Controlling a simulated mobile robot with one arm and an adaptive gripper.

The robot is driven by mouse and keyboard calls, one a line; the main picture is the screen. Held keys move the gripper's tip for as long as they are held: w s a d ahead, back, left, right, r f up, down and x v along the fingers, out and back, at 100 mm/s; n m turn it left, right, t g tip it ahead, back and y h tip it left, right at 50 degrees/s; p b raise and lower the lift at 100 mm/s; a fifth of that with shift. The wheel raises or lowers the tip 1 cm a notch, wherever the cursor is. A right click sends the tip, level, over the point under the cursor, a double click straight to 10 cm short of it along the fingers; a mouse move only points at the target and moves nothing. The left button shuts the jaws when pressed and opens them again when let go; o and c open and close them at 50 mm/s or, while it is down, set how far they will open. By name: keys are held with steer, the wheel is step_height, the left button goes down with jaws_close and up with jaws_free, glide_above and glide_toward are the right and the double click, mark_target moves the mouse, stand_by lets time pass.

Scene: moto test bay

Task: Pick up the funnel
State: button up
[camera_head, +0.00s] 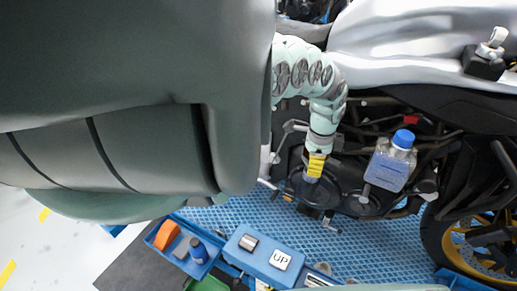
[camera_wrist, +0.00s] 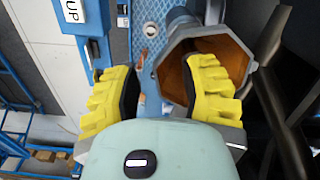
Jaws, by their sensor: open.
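The funnel (camera_wrist: 172,46) shows in the wrist view as a wide grey eight-sided mouth with a brown inside, right of centre. My gripper (camera_wrist: 158,68) is open, with its two yellow ribbed fingers apart. The right finger overlaps the mouth; I cannot tell whether it is inside it or only in front. The left finger is to the left of the rim, with a gap. In the head view my gripper (camera_head: 316,165) points down beside the motorcycle's engine. I cannot make out the funnel clearly there.
A clear bottle with a blue cap (camera_head: 388,165) stands right of my gripper, by the motorcycle (camera_head: 425,40). A blue perforated platform (camera_head: 255,210) lies below. A blue box marked UP (camera_head: 262,262) and a blue tray with small items (camera_head: 160,237) are at the front.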

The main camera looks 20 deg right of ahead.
jaws_close()
steer(key=shift+d+r, duration=0.1)
stand_by(0.7)
